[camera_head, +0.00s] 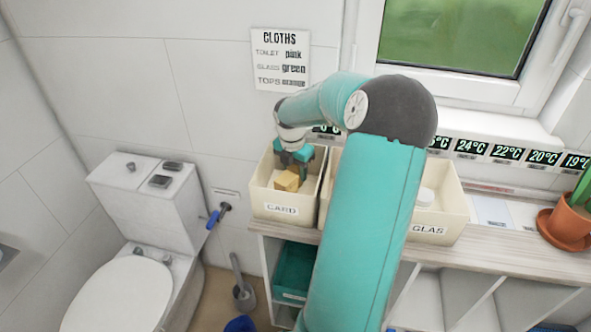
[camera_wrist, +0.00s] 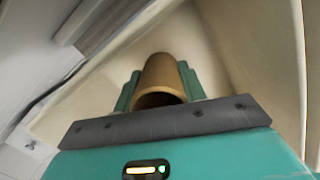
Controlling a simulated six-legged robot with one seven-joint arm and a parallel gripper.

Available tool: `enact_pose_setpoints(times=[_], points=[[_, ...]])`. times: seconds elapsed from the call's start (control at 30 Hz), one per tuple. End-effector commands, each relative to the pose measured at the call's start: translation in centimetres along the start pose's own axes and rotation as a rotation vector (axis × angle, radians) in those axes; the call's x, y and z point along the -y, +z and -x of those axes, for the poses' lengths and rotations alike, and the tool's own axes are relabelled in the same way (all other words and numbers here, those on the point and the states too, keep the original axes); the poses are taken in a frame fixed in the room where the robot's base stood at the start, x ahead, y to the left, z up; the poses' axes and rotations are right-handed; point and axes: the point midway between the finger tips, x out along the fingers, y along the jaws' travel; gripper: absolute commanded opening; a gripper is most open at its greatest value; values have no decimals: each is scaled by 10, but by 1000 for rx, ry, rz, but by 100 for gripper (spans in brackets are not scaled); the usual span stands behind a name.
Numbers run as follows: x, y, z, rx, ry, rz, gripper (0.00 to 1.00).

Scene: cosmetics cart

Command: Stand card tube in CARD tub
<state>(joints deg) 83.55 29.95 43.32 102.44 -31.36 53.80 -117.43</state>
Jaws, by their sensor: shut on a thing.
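The CARD tub (camera_head: 262,196) is a cream, open bin at the left end of the shelf top, labelled on its front. My gripper (camera_head: 296,163) is inside its opening, pointing down. In the wrist view my gripper (camera_wrist: 160,90) is shut on the brown card tube (camera_wrist: 160,72), its hollow near end facing the camera. The cream tub walls (camera_wrist: 225,35) surround it there. A tan piece (camera_head: 287,181) shows below the fingers in the head view; I cannot tell whether it is the tube or another thing. The tube's far end and its contact with the floor are unclear.
My arm hides the middle of the shelf. A cream GLAS tub (camera_head: 440,222) stands right of the CARD tub, with a potted plant (camera_head: 567,225) further right. The wall and window are close behind. A toilet (camera_head: 140,250) stands left.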

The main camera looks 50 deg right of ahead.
Motion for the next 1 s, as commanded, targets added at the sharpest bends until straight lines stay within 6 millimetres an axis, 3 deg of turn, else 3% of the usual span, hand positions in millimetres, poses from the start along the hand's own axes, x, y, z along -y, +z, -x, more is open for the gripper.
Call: enact_pose_setpoints(times=[0.33,0.37,0.47,0.8,1.0], points=[[-2,1,-4,0,0,0,16],[-2,1,-4,0,0,0,45],[-2,1,-4,0,0,-1,62],[-1,2,0,1,0,-1,62],[-2,3,27,6,1,-2,62]])
